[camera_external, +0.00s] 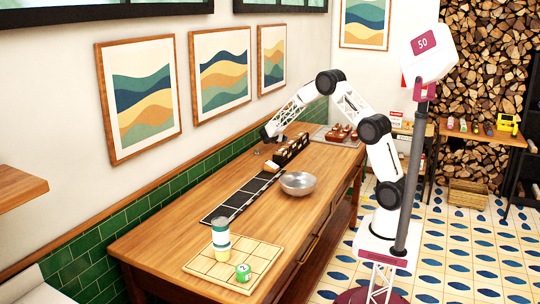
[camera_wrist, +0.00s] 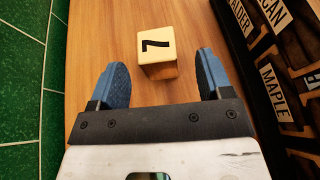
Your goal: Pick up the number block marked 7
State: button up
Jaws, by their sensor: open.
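The number block marked 7 (camera_wrist: 157,46) is a pale wooden cube with a black 7 on its top face, lying on the wooden tabletop in the wrist view. My gripper (camera_wrist: 163,62) is open, with one blue finger to the left of the block and one to the right. Gaps show between the block and both fingers, and nothing is held. In the external view my gripper (camera_external: 268,134) is low over the far part of the table, near the wall; I cannot clearly make out the 7 block there.
A black rack with wood-name labels (camera_wrist: 272,85) stands close on the right, and the green tiled wall (camera_wrist: 22,75) is on the left.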

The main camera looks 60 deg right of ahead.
jog(key=shift+d, duration=0.2)
jog(key=shift+x, duration=2.5)
jog(key=shift+w, duration=0.1)
jog(key=shift+c, duration=0.3)
jog(key=c, duration=0.9)
